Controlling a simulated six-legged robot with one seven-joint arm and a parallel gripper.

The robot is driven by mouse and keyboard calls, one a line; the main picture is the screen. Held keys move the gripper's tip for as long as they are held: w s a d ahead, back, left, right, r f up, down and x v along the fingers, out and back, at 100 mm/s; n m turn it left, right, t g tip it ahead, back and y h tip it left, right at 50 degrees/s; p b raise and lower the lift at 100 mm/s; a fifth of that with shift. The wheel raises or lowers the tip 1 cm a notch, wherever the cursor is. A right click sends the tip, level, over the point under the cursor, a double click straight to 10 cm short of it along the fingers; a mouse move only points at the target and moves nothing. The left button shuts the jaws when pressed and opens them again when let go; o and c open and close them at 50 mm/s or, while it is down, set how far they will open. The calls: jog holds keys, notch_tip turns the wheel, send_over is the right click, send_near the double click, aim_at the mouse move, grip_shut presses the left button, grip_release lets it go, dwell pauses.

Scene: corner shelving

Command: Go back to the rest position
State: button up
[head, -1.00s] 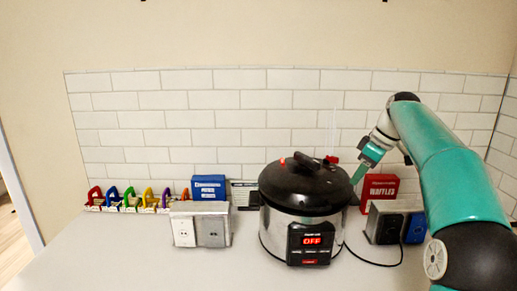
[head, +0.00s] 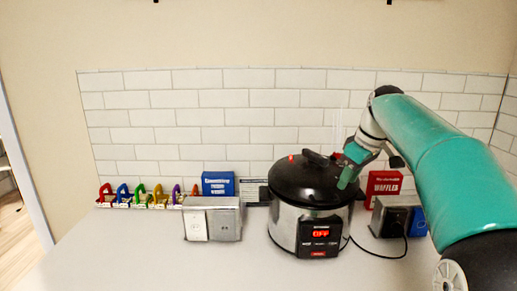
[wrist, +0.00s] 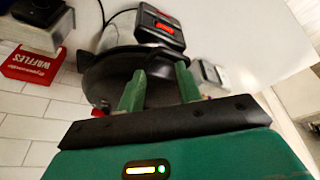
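My gripper (head: 348,170) is at the right side of the pressure cooker's black lid (head: 300,180), in front of the tiled wall. In the wrist view my two green fingers (wrist: 160,92) stand apart with nothing between them, and the dark lid (wrist: 105,75) lies beyond them. The pressure cooker (head: 285,233) stands upright on the counter, its lid on and its red display reading OFF. I cannot tell whether the fingers touch the lid.
A red waffles box (head: 383,186) and a metal outlet box (head: 392,222) with a plugged cord stand right of the cooker. Another outlet box (head: 226,222), a blue box (head: 217,184) and several coloured padlock-like items (head: 140,196) stand left. The front left counter (head: 130,255) is clear.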

jog(key=s+a+f+m+t+h, duration=0.1)
jog(key=s+a+f+m, duration=0.15)
jog(key=s, duration=0.65)
jog(key=s+a+f+m+h, duration=0.15)
jog(key=s+a, duration=0.25)
jog(key=s, duration=0.4)
jog(key=s+f+m+t, duration=0.1)
jog(key=s+f+m, duration=0.3)
jog(key=s+f, duration=0.6)
jog(key=s, duration=0.4)
jog(key=shift+a+f+t, duration=0.2)
jog(key=shift+a+t, duration=0.1)
